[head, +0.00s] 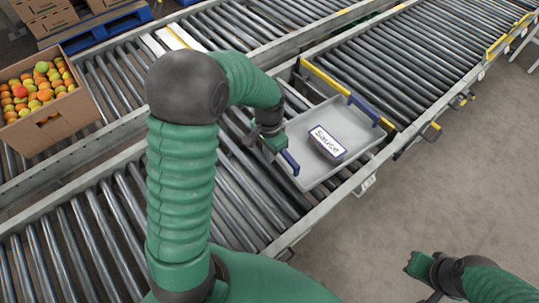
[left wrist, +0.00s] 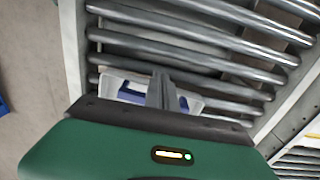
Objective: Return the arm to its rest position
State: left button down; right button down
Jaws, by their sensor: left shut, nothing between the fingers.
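My left arm rises through the middle of the head view and bends over to the right. Its gripper (head: 276,147) is beside the near-left end of a grey tray (head: 305,180), close to the tray's blue handle (head: 290,162). In the left wrist view the left fingers (left wrist: 160,92) are together with nothing between them, in front of the tray (left wrist: 108,88) and a blue handle (left wrist: 130,94). I cannot tell if they touch the tray.
The tray sits on a roller conveyor (head: 440,60) with yellow-marked edges. A second conveyor (head: 240,25) runs behind it. The floor (head: 440,190) at the right is clear.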

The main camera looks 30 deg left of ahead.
pick_arm(q)
jog(key=shift+d+r, duration=0.1)
jog(key=shift+d, duration=0.1)
jog(key=shift+s+d, duration=0.1)
jog(key=s+d+r+n+t, duration=0.3)
jog(key=s+d, duration=0.6)
jog(key=s, duration=0.1)
notch_tip(320, 180, up, 22)
jog(key=p, duration=2.2)
jog(key=shift+w+a, duration=0.35)
jog(key=shift+w, duration=0.05)
jog(key=shift+f, duration=0.1)
